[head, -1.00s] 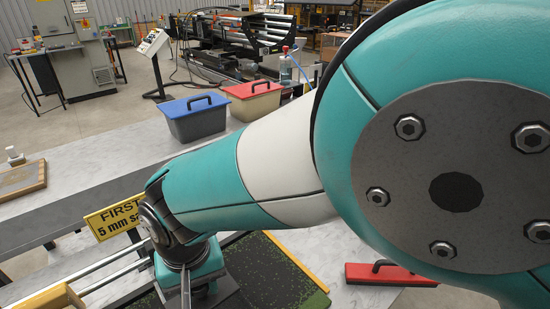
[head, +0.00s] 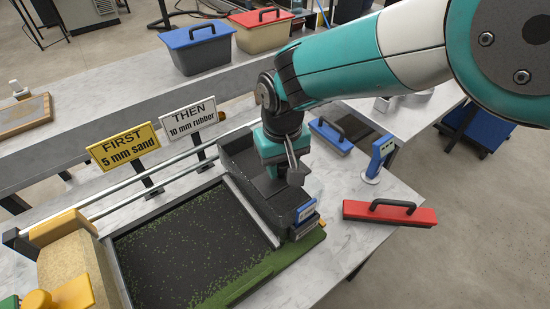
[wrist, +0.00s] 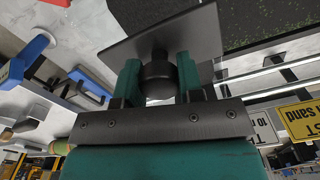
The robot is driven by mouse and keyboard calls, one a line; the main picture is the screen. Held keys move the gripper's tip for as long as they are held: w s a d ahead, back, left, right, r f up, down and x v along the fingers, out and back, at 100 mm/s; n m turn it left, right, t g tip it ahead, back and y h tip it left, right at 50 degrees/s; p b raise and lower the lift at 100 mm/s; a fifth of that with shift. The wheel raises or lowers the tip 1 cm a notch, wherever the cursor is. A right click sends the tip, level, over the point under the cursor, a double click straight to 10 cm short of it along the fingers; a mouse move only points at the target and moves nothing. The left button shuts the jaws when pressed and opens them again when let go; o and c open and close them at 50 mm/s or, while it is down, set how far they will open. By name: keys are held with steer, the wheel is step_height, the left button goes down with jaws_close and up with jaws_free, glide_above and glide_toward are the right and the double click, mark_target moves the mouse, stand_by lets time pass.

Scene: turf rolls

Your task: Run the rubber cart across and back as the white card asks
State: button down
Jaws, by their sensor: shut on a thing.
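The rubber cart (head: 250,180) is a dark box with a blue-framed label on its front, at the right end of the turf bed (head: 180,240). My gripper (head: 296,165) is above the cart's right part. In the wrist view my gripper (wrist: 159,75) is shut on a dark round knob (wrist: 158,85) above a grey plate. The turf bed is dark with green specks. The white card (head: 188,120) reads "THEN 10 mm rubber" and stands behind the rails. The yellow card (head: 124,147) reads "FIRST 5 mm sand". The cart's inside is mostly hidden.
A tan sand cart (head: 72,258) stands at the bed's left end. Two rails (head: 140,183) run behind the bed. A red block with a handle (head: 390,213), a blue post (head: 378,156) and a blue block (head: 330,137) stand to the right. Lidded bins (head: 198,45) are behind.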

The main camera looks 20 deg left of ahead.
steer(key=w+d, duration=0.6)
steer(key=w, duration=0.5)
steer(key=shift+w+r, duration=0.15)
steer(key=shift+w, duration=0.1)
steer(key=c, duration=0.7)
jaws_free()
steer(key=shift+w+d, duration=0.1)
steer(key=shift+d, duration=0.05)
steer(key=shift+c, duration=0.2)
step_height(320, 180, up, 17)
steer(key=b, duration=0.2)
steer(key=shift+r, duration=0.15)
